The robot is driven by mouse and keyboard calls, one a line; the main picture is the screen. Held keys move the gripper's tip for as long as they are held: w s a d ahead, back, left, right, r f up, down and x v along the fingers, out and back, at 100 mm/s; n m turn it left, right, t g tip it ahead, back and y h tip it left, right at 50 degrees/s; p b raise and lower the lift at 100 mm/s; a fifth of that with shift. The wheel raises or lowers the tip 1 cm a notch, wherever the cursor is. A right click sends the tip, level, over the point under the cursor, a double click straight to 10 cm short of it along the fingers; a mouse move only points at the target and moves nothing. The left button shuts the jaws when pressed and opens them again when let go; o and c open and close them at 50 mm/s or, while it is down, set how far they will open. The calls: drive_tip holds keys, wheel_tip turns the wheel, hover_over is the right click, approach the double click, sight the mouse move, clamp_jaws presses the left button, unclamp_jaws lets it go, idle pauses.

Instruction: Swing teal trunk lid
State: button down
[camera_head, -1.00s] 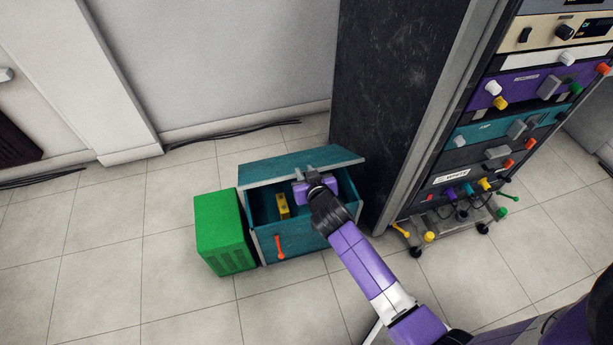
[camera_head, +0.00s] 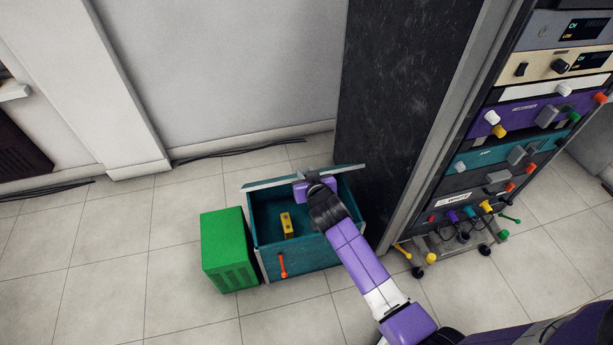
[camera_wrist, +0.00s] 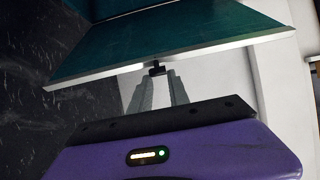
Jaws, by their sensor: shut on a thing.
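The teal trunk (camera_head: 304,257) stands on the floor against the dark rack side. Its lid (camera_head: 270,183) is raised, now close to upright, and shows mostly as a thin pale edge in the head view. A yellow block (camera_head: 287,225) lies inside the trunk, and an orange handle (camera_head: 282,265) is on its front. My gripper (camera_head: 312,180) is at the lid's edge. In the wrist view the gripper (camera_wrist: 157,80) is shut on the small dark tab at the middle of the lid's pale edge (camera_wrist: 205,49). The fingertips are hidden in the head view.
A green box (camera_head: 229,250) stands close against the trunk's left side. The tall black rack (camera_head: 385,110) rises just right of the trunk. A cable (camera_head: 235,153) runs along the wall. Floor in front is clear.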

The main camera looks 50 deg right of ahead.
drive_tip(key=shift+w+r, duration=0.1)
drive_tip(key=shift+r, duration=0.15)
drive_tip(key=w+d+r+p, duration=0.1)
drive_tip(key=w+d+r, duration=0.3)
drive_tip(key=w, duration=0.2)
drive_tip(key=shift+d+r, duration=0.15)
drive_tip(key=shift+r, duration=0.2)
idle(0.4)
drive_tip(key=shift+w, duration=0.2)
drive_tip(key=w+d+r+b, duration=0.2)
drive_tip(key=w+d, duration=0.2)
drive_tip(key=w, duration=0.2)
drive_tip(key=shift+w+d+b, duration=0.35)
idle(0.3)
drive_tip(key=c, duration=1.7)
unclamp_jaws()
